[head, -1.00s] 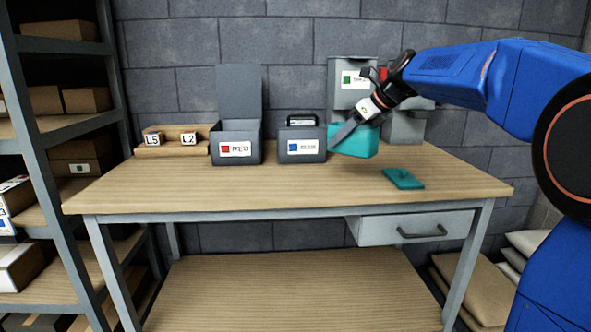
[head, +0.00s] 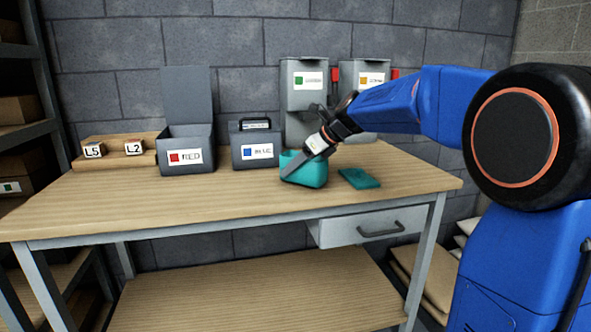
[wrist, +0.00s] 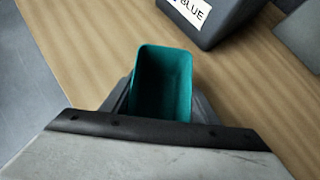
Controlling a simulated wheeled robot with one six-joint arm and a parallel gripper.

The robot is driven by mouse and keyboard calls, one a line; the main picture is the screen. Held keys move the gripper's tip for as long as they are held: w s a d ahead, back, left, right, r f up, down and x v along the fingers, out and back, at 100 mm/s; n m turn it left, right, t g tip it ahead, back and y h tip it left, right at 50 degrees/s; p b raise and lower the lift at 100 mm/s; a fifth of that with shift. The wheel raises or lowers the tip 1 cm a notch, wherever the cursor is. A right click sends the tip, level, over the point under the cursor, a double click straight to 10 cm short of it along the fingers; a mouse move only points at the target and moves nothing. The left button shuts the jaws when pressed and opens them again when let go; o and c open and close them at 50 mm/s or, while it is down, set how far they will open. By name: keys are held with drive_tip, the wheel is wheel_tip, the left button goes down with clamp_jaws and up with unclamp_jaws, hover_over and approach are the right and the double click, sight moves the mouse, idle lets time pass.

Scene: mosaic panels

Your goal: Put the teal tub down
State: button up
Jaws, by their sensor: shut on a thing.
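The teal tub (head: 308,176) is open-topped and stands upright at the workbench, right of the blue-labelled box. My gripper (head: 305,163) reaches down to it from the upper right and is shut on it. In the wrist view the tub (wrist: 163,85) sits between my two fingers and looks empty inside. I cannot tell whether its base touches the bench top. A flat teal lid (head: 359,178) lies on the bench just right of the tub.
The workbench (head: 200,205) is clear in front of the tub. A grey box marked BLUE (head: 255,148) and an open box marked RED (head: 186,150) stand to the left. Wooden blocks L5 (head: 94,150) and L2 (head: 134,147) lie farther left. Grey wall bins (head: 305,85) hang behind.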

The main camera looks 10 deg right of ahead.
drive_tip(key=shift+f, duration=0.45)
drive_tip(key=shift+f, duration=0.1)
drive_tip(key=o, duration=1.6)
drive_tip(key=shift+c, duration=0.2)
drive_tip(key=v, duration=1.2)
